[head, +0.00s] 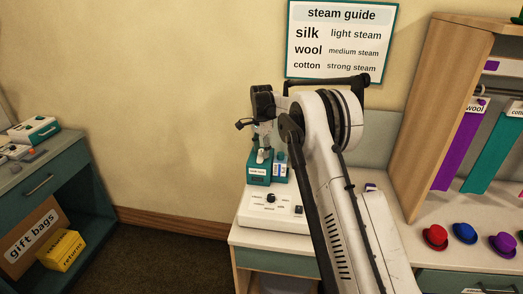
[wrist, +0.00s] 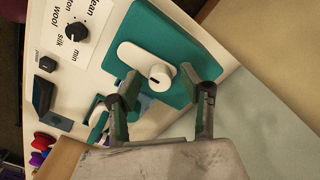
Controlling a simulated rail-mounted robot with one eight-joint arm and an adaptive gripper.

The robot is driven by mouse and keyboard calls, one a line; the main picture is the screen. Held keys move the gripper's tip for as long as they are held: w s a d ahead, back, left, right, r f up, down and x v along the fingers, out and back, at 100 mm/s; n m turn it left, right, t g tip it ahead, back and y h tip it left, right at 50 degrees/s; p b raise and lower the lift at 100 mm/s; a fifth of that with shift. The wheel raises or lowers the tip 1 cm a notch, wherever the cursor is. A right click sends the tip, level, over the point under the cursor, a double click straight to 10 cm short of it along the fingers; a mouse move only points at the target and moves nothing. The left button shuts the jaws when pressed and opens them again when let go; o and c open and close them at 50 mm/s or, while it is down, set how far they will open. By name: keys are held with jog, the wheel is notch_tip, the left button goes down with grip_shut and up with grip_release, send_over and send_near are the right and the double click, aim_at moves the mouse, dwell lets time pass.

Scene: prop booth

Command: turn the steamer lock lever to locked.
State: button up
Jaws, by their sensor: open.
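The steamer lock lever is a white bar with a rounded end that carries a dark slotted mark (wrist: 145,63). It lies on a teal plate (wrist: 195,45) in the wrist view. My gripper (wrist: 162,82) is open, with one fingertip on each side of the lever's rounded end. I cannot tell whether either fingertip touches it. In the head view my gripper (head: 264,143) points down over the teal lock block (head: 258,181) behind the steamer's white control panel (head: 265,215). The lever is small there, and its locked or unlocked marks are not readable.
A black dial (wrist: 76,31) with fabric words sits on the panel beside the lock, near a small black power knob (wrist: 47,64). The steam guide sign (head: 341,40) hangs on the wall behind. Several coloured hats (head: 435,237) stand at right.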

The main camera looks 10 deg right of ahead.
grip_shut()
jog(key=shift+n, duration=0.3)
jog(key=n+b, duration=0.3)
jog(key=shift+f, duration=0.1)
jog(key=n+b, duration=0.2)
jog(key=n, duration=0.2)
jog(key=shift+n, duration=0.4)
jog(key=n+b, duration=0.2)
jog(key=n, duration=0.2)
jog(key=shift+n, duration=0.3)
jog(key=n, duration=0.4)
jog(key=shift+n+b, duration=0.4)
